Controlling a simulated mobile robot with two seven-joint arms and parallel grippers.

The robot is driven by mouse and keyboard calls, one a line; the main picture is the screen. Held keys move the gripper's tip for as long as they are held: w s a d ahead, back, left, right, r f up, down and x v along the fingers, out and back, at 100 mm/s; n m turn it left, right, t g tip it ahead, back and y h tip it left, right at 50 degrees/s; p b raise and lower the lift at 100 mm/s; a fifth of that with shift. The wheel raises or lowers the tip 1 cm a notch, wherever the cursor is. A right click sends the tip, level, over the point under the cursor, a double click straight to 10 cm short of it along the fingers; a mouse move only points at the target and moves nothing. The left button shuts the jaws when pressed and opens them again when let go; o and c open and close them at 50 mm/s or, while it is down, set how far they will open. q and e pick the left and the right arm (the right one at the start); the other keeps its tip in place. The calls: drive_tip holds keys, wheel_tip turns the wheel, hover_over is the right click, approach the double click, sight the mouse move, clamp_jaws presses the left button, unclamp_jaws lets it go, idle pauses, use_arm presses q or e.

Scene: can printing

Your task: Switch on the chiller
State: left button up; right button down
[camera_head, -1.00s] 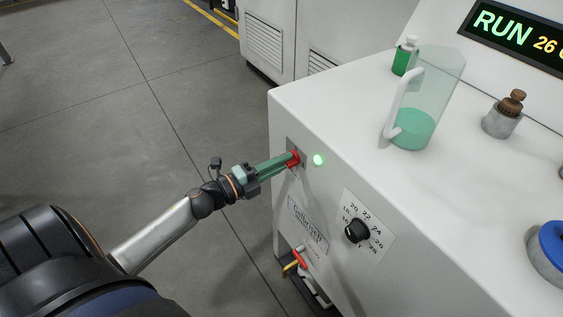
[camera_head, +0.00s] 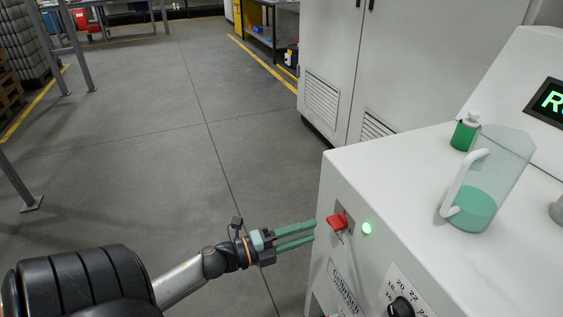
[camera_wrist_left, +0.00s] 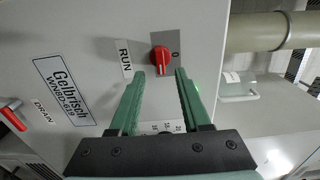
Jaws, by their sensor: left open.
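The chiller is the white cabinet (camera_head: 335,190) on the right. A red rotary switch (camera_head: 338,222) is on its front face, with a lit green lamp (camera_head: 367,228) beside it. In the left wrist view the red switch (camera_wrist_left: 160,58) sits on a grey plate between the labels RUN and 0; I cannot surely tell which its pointer faces. My left gripper (camera_head: 314,230) is open and empty, its green fingers pointing at the switch with a small gap. In the left wrist view the switch shows just beyond the fingertips (camera_wrist_left: 168,73). My right gripper is not in view.
A clear jug (camera_head: 470,208) of green liquid and a green bottle (camera_head: 465,131) stand on the chiller top. A black dial (camera_head: 401,308) is below the lamp. A red-handled drain valve (camera_wrist_left: 14,115) shows in the left wrist view.

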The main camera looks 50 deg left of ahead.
use_arm(q)
drive_tip(key=v, duration=0.6)
drive_tip(key=shift+s, duration=0.1)
drive_tip(key=shift+s, duration=0.1)
idle(0.4)
